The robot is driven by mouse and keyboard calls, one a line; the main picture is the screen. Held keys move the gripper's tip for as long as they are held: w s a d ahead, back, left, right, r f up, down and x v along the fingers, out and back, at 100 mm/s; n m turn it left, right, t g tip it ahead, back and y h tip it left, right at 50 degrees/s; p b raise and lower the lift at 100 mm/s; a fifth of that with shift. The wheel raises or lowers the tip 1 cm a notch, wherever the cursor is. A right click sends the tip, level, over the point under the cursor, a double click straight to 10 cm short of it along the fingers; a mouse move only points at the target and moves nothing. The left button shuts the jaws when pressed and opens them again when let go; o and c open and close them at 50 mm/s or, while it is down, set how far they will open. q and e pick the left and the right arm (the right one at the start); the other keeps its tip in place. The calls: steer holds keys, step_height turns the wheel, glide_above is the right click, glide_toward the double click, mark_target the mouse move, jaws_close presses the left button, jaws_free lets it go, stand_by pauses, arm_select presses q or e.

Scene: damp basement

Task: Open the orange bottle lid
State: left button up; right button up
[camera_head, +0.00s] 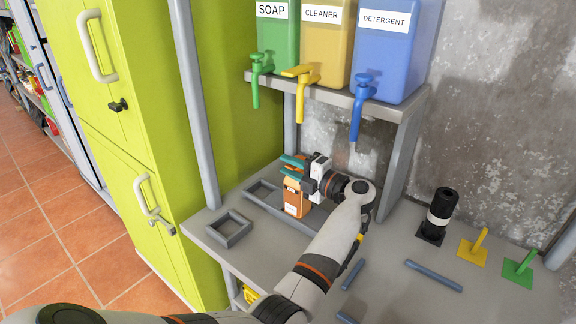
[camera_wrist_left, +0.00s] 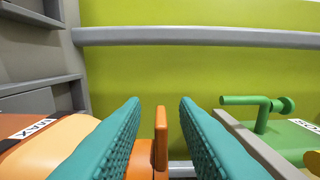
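The orange bottle (camera_head: 292,201) with a white label stands on the grey bench below the dispensers. My left gripper (camera_head: 293,164) is at its top, with teal fingers that partly hide the top. In the left wrist view the gripper (camera_wrist_left: 160,130) is open. A narrow orange piece of the bottle's lid (camera_wrist_left: 161,138) stands between the fingers, with a gap on each side. The orange bottle body (camera_wrist_left: 62,140) shows at the left there, partly behind a finger. The lid looks closed, but its seam is hidden. My right gripper is not in view.
A shelf (camera_head: 388,108) above holds green soap, yellow cleaner and blue detergent containers with taps. A grey frame (camera_head: 229,229) lies left of the bottle. Blue bars (camera_head: 434,276), a black cylinder (camera_head: 441,208) and yellow and green pieces are at the right. Green cabinets stand left.

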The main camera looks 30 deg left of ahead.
arm_select(q)
steer(key=shift+c, duration=0.4)
jaws_close()
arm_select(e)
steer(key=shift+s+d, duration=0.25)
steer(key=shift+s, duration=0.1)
arm_select(q)
steer(key=shift+r, duration=0.1)
